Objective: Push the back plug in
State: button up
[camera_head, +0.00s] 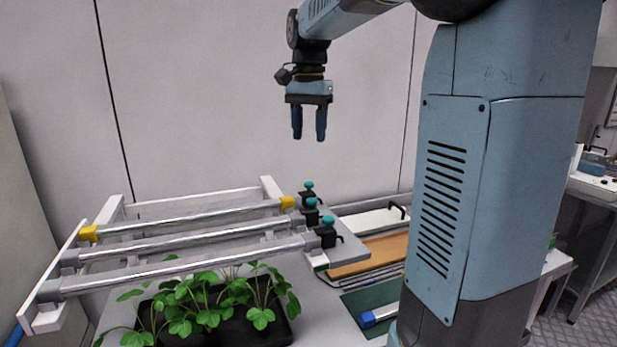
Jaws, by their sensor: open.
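A white rack holds three metal tubes over the bench. The back tube (190,218) has a yellow end piece (88,233) at its left and another yellow end piece (287,202) at its right. At the right ends stand black fittings with teal knobs: a back one (309,186), a middle one (311,203) and a front one (328,221). I cannot tell for certain which part is the back plug or how deep it sits. My gripper (309,131) points down, open and empty, high above the right ends of the tubes and touching nothing.
Leafy plants (215,300) grow in a black tray (265,332) under the tubes. Right of the rack lie a brown board (370,255) and a green mat (362,296) with a blue and white item (379,316). A wall stands behind; the air around my gripper is clear.

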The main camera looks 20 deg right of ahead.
aim_at(309, 183)
notch_tip(309, 183, down, 12)
jog(key=shift+r, duration=0.15)
dwell(0.3)
jog(key=shift+c, duration=0.4)
grip_shut()
